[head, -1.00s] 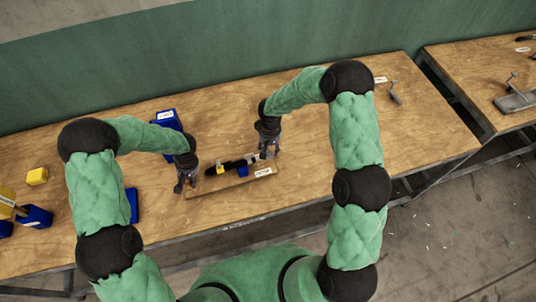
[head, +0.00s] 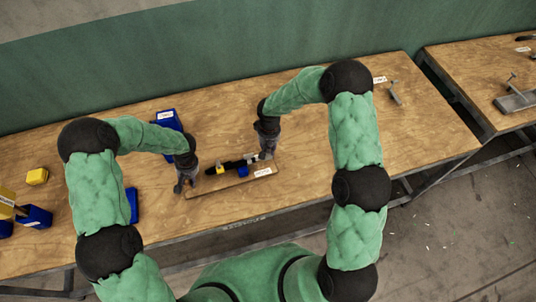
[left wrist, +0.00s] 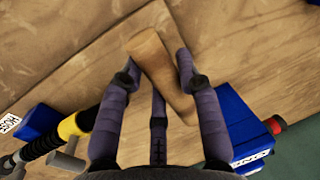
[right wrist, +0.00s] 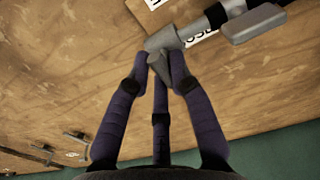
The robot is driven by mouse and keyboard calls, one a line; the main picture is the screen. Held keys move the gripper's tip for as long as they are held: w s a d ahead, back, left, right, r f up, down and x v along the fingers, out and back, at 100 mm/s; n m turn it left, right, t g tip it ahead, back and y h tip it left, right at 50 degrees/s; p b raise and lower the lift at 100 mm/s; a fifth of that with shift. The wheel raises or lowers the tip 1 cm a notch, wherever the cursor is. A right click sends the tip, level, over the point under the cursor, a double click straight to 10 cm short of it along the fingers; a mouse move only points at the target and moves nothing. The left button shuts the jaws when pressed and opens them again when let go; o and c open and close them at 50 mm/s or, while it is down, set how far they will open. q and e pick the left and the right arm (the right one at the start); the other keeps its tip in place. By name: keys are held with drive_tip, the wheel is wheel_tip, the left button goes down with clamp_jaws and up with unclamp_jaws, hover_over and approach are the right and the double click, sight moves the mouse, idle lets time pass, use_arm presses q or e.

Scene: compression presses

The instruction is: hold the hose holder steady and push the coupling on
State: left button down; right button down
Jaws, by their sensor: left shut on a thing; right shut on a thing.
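The hose holder is a wooden board (head: 222,187) on the bench with a black hose (head: 233,165) along it. The hose has a yellow part (head: 220,169) and a blue part (head: 243,172) beside it. My left gripper (head: 179,188) is at the board's left end, shut on a wooden, handle-like piece (left wrist: 150,55). My right gripper (head: 267,155) is at the hose's right end, shut on a grey metal coupling (right wrist: 163,40). The coupling points toward a dark hose end (right wrist: 216,14); whether it is fully seated cannot be told.
A metal clamp (head: 395,97) is at right.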

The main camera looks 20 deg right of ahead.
use_arm(q)
drive_tip(key=shift+s+f, duration=0.15)
use_arm(e)
drive_tip(key=shift+a, duration=1.65)
drive_tip(key=c, duration=1)
unclamp_jaws()
drive_tip(key=shift+c, duration=0.2)
wheel_tip(320, 180, up, 12)
